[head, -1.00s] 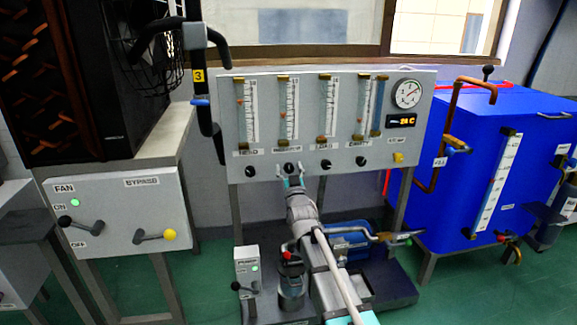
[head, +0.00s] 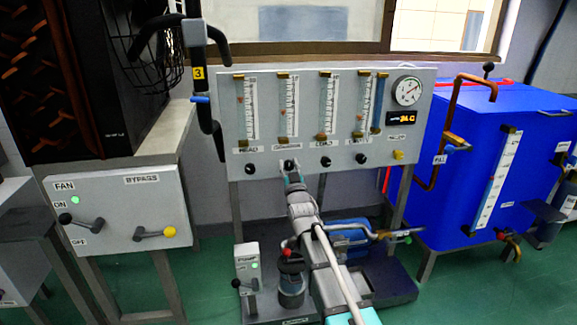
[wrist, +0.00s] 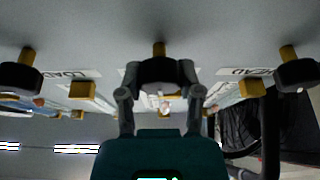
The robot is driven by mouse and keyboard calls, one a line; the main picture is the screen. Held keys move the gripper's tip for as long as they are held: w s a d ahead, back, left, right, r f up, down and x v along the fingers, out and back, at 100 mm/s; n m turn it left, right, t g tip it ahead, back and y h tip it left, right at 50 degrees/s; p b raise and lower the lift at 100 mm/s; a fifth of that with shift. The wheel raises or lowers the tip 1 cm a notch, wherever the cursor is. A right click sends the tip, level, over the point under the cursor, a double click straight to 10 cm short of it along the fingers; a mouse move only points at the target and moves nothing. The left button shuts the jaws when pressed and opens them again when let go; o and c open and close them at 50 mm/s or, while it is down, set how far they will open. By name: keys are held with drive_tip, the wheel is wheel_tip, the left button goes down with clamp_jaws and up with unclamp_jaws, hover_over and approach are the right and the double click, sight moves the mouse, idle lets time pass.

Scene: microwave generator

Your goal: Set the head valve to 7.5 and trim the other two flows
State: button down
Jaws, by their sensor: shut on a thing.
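The grey flow panel (head: 300,157) carries several upright glass flowmeters with a black knob below each. The head flowmeter (head: 248,108) is at the far left, with its head valve knob (head: 249,168) below it, free of my gripper. My gripper (head: 290,170) is shut on the second knob from the left, seen in the wrist view as the middle knob (wrist: 160,71) between the two fingers. The wrist view also shows the LOAD knob (wrist: 18,77) at left and the HEAD knob (wrist: 297,75) at right. Scale readings are too small to read.
A pressure dial (head: 407,91) and a small display (head: 401,117) sit at the panel's right. A box with FAN and BYPASS levers (head: 118,215) stands at left. A blue tank (head: 470,190) stands at right. A pump switch box (head: 246,266) is low in front.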

drive_tip(key=shift+n, duration=0.3)
drive_tip(key=shift+c, duration=1.3)
unclamp_jaws()
drive_tip(key=shift+m, duration=0.5)
